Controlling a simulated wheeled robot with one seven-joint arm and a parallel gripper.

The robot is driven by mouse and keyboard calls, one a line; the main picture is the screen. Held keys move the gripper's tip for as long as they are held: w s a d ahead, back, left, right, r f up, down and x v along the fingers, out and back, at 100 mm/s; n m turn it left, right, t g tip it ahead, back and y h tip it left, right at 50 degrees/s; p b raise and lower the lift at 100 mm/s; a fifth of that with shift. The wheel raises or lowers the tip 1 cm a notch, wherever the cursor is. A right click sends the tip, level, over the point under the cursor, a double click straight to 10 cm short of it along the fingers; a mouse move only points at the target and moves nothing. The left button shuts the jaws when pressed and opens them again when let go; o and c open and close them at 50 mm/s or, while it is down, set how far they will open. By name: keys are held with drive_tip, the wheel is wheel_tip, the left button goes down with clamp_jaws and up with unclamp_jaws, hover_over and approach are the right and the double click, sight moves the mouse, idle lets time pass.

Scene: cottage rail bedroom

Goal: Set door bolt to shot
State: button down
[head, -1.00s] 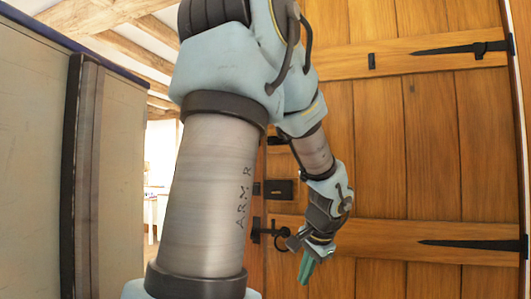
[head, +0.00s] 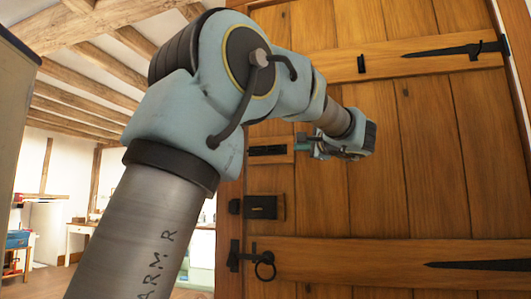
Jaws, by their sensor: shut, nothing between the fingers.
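The plank door (head: 420,150) fills the right of the head view. A dark flat metal bolt (head: 266,150) sits on a small wooden block near the door's left edge, above the black lock box. My gripper (head: 300,146) is at the right end of this bolt, its teal fingers pointing left and shut with nothing held. I cannot tell whether the fingertips touch the bolt. The bolt's right end is partly hidden by the fingers, and its position along its travel is unclear.
A black lock box (head: 262,207) and a ring handle (head: 265,265) sit below the bolt. Black strap hinges (head: 450,51) run along the door's right side. A room with a white table (head: 82,232) shows at left. My arm crosses the left-middle of the view.

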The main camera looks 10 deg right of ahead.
drive_tip(key=p, duration=0.5)
approach(284, 148)
drive_tip(key=w+a, duration=0.2)
drive_tip(key=w, duration=0.1)
drive_tip(key=w+a, duration=0.1)
drive_tip(key=w, duration=0.1)
drive_tip(key=shift+a+r, duration=0.15)
drive_tip(key=shift+w+a+r+p, duration=0.1)
drive_tip(key=shift+w+a, duration=0.2)
drive_tip(key=shift+a, duration=0.25)
drive_tip(key=shift+w+a+p, duration=0.1)
drive_tip(key=shift+w+a, duration=0.25)
drive_tip(key=shift+a, duration=0.2)
drive_tip(key=shift+w+a+p, duration=0.1)
drive_tip(key=shift+w+a, duration=0.2)
drive_tip(key=shift+a, duration=0.2)
